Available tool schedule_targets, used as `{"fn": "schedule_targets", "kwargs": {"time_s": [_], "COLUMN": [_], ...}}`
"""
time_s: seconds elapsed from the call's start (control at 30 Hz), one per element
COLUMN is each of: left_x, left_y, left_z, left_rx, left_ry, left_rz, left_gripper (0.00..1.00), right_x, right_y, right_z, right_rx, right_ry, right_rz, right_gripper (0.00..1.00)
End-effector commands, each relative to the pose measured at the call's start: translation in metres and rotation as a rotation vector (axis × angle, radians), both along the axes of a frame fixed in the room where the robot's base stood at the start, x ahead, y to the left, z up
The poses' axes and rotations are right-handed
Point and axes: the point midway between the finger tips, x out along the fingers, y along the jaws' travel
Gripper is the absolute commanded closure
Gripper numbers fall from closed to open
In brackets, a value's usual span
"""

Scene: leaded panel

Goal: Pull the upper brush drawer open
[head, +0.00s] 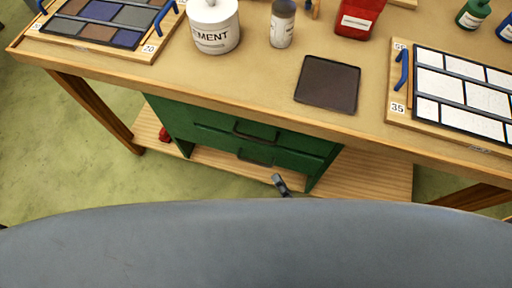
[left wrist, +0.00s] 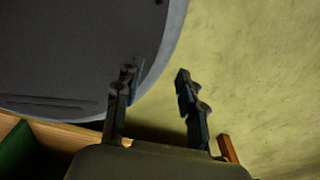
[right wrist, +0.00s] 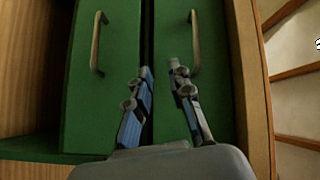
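The green drawer cabinet (head: 175,120) stands under the worktable with two drawers, one above the other. The upper drawer's dark bar handle (head: 255,136) and the lower drawer's handle (head: 254,161) both show. Both drawers look shut. My right gripper (head: 281,184) is low in front of the cabinet, mostly hidden by my grey body. In the right wrist view my right gripper (right wrist: 160,70) is open and empty, its tips between two handles, nearer the right-hand one (right wrist: 194,44) than the left-hand one (right wrist: 98,44). My left gripper (left wrist: 156,78) is open and empty, away from the drawers.
The table (head: 250,85) overhangs the cabinet, and a wooden lower shelf (head: 375,172) runs beneath. On top are a cement tub (head: 214,30), a bottle (head: 282,25), a dark square plate (head: 327,84), a red container (head: 359,18) and panel boards left and right. Green floor is open at left.

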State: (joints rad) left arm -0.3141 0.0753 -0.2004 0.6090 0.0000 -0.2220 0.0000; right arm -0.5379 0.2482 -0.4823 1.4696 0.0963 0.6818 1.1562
Motion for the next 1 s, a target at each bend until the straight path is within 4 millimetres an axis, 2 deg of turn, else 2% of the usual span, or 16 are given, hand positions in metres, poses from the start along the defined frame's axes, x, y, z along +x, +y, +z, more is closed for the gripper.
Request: {"fn": "schedule_targets", "kwargs": {"time_s": [0.03,0.1,0.2,0.33,0.47,0.8,1.0], "left_x": [0.0,0.001,0.007,0.022,0.031,0.019,0.015], "left_y": [0.001,0.001,0.003,0.003,0.002,0.003,0.004], "left_z": [-0.004,-0.005,-0.004,0.0,0.005,0.011,0.011], "left_rx": [0.001,0.002,0.003,0.002,0.0,0.002,0.003], "left_ry": [0.0,-0.002,-0.01,-0.032,-0.047,-0.028,-0.022], "left_rz": [-0.001,-0.001,-0.002,-0.003,-0.003,-0.002,-0.002], "left_gripper": [0.6,0.6,0.6,0.6,0.6,0.6,0.6], "right_x": [-0.002,-0.003,0.0,0.013,0.035,0.096,0.114], "right_y": [0.004,0.008,0.011,0.017,0.029,0.061,0.071], "right_z": [0.017,0.036,0.048,0.051,0.055,0.064,0.065], "right_rx": [0.078,0.158,0.205,0.207,0.207,0.203,0.202], "right_ry": [-0.027,-0.051,-0.065,-0.067,-0.068,-0.066,-0.063], "right_rz": [0.006,0.012,0.016,0.016,0.015,0.015,0.015], "right_gripper": [0.8,0.8,0.8,0.8,0.8,0.8,0.8]}}
